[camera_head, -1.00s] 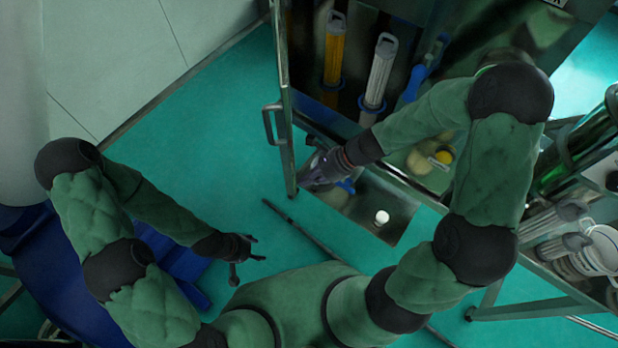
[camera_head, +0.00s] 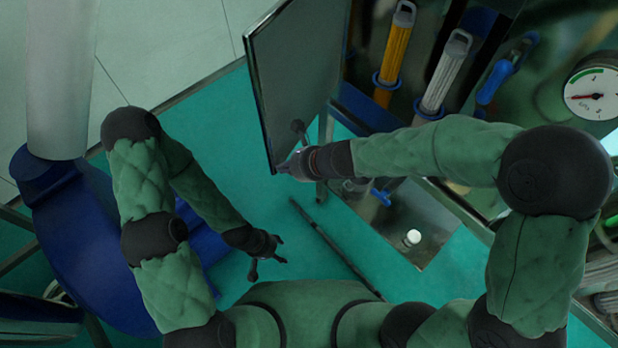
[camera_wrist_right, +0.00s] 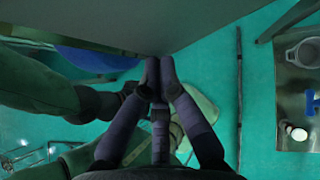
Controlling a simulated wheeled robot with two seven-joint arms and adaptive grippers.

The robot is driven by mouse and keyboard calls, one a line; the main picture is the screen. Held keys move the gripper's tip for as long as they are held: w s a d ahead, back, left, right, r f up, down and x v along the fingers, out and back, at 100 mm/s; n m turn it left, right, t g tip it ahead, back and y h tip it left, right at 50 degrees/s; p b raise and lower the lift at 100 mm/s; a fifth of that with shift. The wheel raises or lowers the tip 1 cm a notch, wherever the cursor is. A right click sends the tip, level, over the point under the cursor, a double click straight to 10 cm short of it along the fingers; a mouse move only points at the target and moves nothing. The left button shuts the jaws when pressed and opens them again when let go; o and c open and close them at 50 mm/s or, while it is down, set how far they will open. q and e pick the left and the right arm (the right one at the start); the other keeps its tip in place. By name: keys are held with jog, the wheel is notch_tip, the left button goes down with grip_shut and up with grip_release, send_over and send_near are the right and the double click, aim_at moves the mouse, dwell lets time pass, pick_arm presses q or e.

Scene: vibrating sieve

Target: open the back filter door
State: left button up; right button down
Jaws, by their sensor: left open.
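The back filter door (camera_head: 300,75) is a tall grey panel with a thin metal frame, swung out from the cabinet in the head view. Its handle (camera_head: 298,128) shows near its lower right part. The door's panel (camera_wrist_right: 170,22) fills the top of the right wrist view. My right gripper (camera_head: 284,168) is at the door's free lower edge. In the right wrist view its fingers (camera_wrist_right: 160,66) are together, tips at the panel's edge; contact cannot be told. My left gripper (camera_head: 279,252) is open and empty, lower and away from the door.
Inside the cabinet stand a yellow filter (camera_head: 396,50) and a white filter (camera_head: 443,75), with a blue valve handle (camera_head: 503,72). A round gauge (camera_head: 596,92) is at the right. A dark bar (camera_head: 330,240) lies over the teal floor. A blue machine (camera_head: 90,235) stands at the left.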

jog(key=w+a+m+t+h+b, duration=0.1)
jog(key=w+a+m+b, duration=0.2)
jog(key=a, duration=0.6)
jog(key=shift+w+t+h, duration=0.3)
jog(key=shift+w+t, duration=0.1)
jog(key=shift+w, duration=0.85)
jog(key=shift+a, duration=0.1)
